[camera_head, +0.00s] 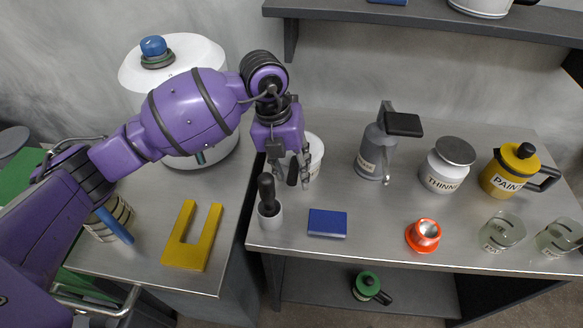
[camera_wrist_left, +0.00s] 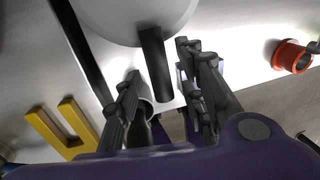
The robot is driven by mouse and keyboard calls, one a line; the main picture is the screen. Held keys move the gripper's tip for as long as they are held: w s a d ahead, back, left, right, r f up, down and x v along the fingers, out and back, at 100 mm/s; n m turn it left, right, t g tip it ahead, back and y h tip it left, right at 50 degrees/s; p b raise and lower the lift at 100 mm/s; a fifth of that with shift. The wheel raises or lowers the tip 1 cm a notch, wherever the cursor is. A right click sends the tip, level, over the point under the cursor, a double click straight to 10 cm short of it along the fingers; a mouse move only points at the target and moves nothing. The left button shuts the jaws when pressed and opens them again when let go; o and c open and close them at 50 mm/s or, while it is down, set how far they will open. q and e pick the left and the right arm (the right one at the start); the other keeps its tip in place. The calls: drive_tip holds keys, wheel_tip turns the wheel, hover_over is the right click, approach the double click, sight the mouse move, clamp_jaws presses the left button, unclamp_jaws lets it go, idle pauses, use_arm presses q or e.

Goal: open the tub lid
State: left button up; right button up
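A white tub (camera_head: 316,148) stands on the grey table, partly hidden behind my left gripper. In the left wrist view its round white top (camera_wrist_left: 120,14) fills the upper part, with a dark bar-shaped handle (camera_wrist_left: 156,66) sticking out toward me. My left gripper (camera_head: 292,178) is open at the tub's near side. In the left wrist view its two fingers (camera_wrist_left: 163,92) stand apart, one on each side of the handle, with gaps visible. Whether the lid is separate from the tub cannot be told. My right gripper is in neither view.
A grey cup (camera_head: 269,216) with a black-handled tool stands close in front of the gripper. A blue box (camera_head: 327,223) and an orange-based item (camera_head: 423,236) lie to the right. A yellow U-shaped block (camera_head: 183,254) lies left.

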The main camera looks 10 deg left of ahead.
use_arm(q)
clamp_jaws()
drive_tip(key=shift+r, duration=0.15)
